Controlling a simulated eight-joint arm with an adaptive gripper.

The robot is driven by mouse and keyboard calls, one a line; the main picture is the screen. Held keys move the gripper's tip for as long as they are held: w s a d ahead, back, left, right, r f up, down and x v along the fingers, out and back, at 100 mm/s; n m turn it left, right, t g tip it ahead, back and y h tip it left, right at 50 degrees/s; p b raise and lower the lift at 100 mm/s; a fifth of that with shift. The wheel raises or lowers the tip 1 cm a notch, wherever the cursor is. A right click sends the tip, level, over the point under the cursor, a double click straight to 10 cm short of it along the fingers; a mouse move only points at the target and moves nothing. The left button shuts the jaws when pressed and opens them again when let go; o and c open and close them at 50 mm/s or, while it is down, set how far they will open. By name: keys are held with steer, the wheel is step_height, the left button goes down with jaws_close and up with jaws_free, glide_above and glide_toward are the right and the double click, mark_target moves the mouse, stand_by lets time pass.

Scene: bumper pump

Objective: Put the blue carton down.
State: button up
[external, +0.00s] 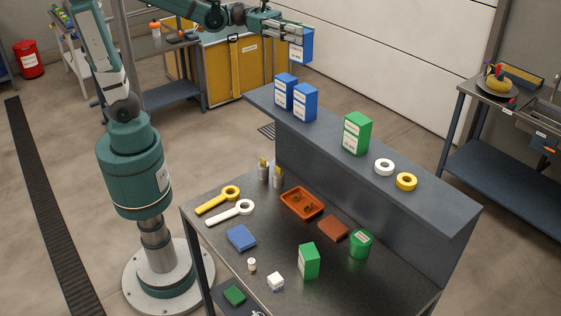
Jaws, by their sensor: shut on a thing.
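A blue carton (302,48) with a white label is held in my gripper (292,30) at the top of the external view. My gripper is shut on it. The held carton hangs upright in the air, above and beyond the far left end of the grey raised shelf (430,204). Two more blue cartons stand upright side by side on that shelf, the left one (285,92) and the right one (305,101). The held carton appears apart from them.
A green carton (357,133), a white ring (384,167) and a yellow ring (406,181) sit farther along the shelf. The lower dark table (220,275) holds an orange tray (302,216), wrenches, a green tin (360,244) and several small items. Bare shelf shows between the blue and green cartons.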

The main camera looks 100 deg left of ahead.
steer(key=shift+w+d+n+t+y+b, duration=1.5)
steer(key=shift+w+d+n+y+b, duration=2.75)
steer(key=shift+w+d+y, duration=3.2)
steer(key=s+d+n+g+y+b, duration=0.5)
steer(key=s+d+n+y+b, duration=0.25)
steer(key=s+d, duration=0.95)
step_height(320, 180, down, 43)
steer(key=s+a, duration=0.1)
steer(key=shift+s+a+y, duration=0.25)
steer(key=shift+a+y, duration=0.15)
step_height(320, 180, down, 6)
steer(key=b, duration=0.1)
